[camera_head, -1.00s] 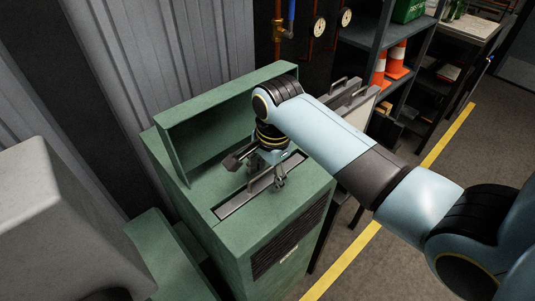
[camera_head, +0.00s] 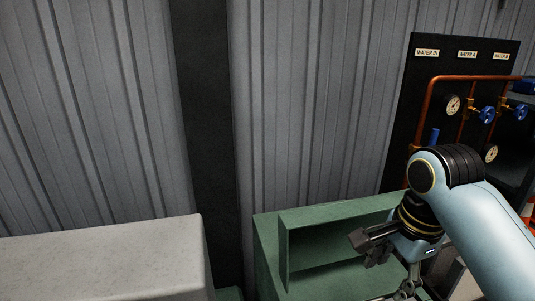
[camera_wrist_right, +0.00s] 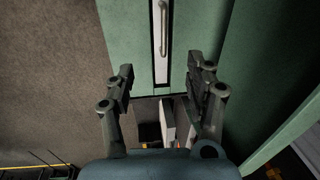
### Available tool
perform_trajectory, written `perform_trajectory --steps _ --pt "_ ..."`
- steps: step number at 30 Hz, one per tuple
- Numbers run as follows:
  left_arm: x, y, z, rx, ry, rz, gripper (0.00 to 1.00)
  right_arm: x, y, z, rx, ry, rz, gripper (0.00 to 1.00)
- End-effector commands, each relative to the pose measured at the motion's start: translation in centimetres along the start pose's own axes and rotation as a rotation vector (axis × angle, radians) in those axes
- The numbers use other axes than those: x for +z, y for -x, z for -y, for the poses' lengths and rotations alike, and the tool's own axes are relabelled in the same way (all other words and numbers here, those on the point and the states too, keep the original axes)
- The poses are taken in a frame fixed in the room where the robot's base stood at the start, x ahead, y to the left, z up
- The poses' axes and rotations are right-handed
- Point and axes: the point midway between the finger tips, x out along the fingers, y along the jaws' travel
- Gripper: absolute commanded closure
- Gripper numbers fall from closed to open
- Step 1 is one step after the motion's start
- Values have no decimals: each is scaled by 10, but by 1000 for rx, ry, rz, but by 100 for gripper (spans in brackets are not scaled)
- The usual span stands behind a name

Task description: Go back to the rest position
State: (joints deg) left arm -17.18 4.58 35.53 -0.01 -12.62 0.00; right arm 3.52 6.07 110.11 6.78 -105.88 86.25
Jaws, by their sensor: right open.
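My right gripper (camera_head: 405,291) is low at the right of the head view, in front of the green cabinet (camera_head: 340,220) with its raised hood. Its fingertips are partly cut off by the lower edge. In the right wrist view the gripper (camera_wrist_right: 163,84) is open, with its fingers apart and nothing between them. Beyond the fingers lies the cabinet's green top (camera_wrist_right: 128,30), with a pale strip bearing a metal bar handle (camera_wrist_right: 163,30). My left gripper is not in view.
A black panel (camera_head: 445,58) with a copper pipe (camera_head: 432,100), gauges and blue valves (camera_head: 487,115) stands behind my right arm. A grey corrugated wall (camera_head: 310,100) fills the back. A pale grey block (camera_head: 100,255) fills the lower left.

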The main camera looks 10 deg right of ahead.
Motion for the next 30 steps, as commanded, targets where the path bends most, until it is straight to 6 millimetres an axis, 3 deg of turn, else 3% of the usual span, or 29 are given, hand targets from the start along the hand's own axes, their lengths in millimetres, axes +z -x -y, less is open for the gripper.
perform_trajectory --steps 2,6,12,24,30 --pt "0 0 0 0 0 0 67 1 -3 -14 -6 91 -8 46" --pt "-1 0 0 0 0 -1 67 4 -4 -57 -35 441 -45 46" --pt "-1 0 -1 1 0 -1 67 8 9 -106 -65 922 -112 46" --pt "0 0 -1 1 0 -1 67 14 43 -164 -62 1541 -220 46" --pt "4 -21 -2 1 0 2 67 9 -29 -162 -45 1545 -203 46"
